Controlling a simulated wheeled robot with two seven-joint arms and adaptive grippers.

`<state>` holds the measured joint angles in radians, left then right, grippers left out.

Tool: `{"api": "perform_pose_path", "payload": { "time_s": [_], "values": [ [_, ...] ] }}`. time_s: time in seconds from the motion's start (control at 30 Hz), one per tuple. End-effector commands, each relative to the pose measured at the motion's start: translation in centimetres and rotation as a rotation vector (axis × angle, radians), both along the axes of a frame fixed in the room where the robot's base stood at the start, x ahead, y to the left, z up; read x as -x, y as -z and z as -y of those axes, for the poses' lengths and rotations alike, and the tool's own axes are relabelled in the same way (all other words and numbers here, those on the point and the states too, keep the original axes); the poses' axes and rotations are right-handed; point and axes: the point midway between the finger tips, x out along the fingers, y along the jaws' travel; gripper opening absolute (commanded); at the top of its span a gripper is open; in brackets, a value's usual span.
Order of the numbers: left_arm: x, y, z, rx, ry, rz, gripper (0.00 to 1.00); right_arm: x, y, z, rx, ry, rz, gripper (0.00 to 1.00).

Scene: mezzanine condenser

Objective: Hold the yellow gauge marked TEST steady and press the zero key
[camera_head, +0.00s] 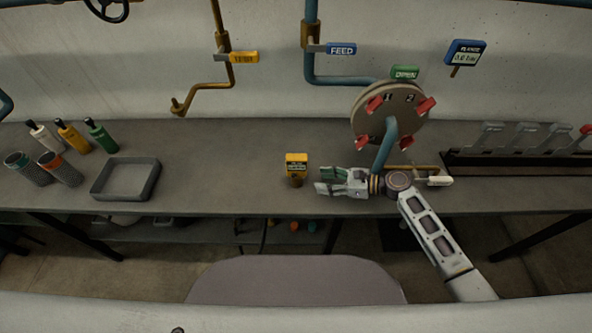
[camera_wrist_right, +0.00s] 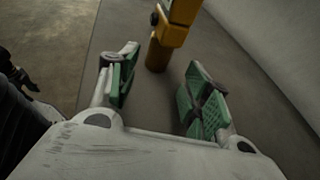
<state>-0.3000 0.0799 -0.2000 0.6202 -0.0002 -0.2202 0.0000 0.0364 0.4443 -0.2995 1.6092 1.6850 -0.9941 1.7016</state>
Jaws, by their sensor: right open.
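The yellow gauge (camera_head: 296,161) stands upright on the grey bench near its front edge, with a pale face whose print is too small to read. It also shows in the right wrist view (camera_wrist_right: 160,50), ahead of the fingers and cut off by the top edge. My right gripper (camera_head: 324,181) is open and empty, just right of the gauge, with its green-padded fingers pointing left toward it. In the right wrist view the gripper (camera_wrist_right: 158,92) is apart from the gauge, which stands beyond the gap between the fingers. The zero key cannot be made out. My left gripper is out of view.
The bench (camera_head: 230,150) is clear left of the gauge up to a grey tray (camera_head: 128,195). Bottles (camera_head: 73,136) and cups stand farther left. A round flange (camera_head: 390,112) with red clamps and a blue pipe rises behind my right arm. A rack (camera_head: 515,157) stands at right.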

Motion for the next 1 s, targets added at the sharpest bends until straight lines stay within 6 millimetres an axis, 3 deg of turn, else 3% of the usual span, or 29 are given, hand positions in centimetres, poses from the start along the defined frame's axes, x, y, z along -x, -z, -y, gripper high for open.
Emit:
{"api": "perform_pose_path", "payload": {
  "time_s": [0.43, 0.77, 1.0],
  "values": [
    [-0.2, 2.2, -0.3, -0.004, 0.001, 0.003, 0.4, -0.9, 1.1, -2.9, -0.001, -0.001, 0.002, 0.49],
    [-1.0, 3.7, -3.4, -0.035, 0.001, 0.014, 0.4, -1.6, 1.9, -5.2, 0.0, -0.001, 0.002, 0.49],
    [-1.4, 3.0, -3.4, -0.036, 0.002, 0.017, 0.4, -2.2, 2.2, -7.1, -0.002, 0.0, 0.001, 0.49]
  ]
}}
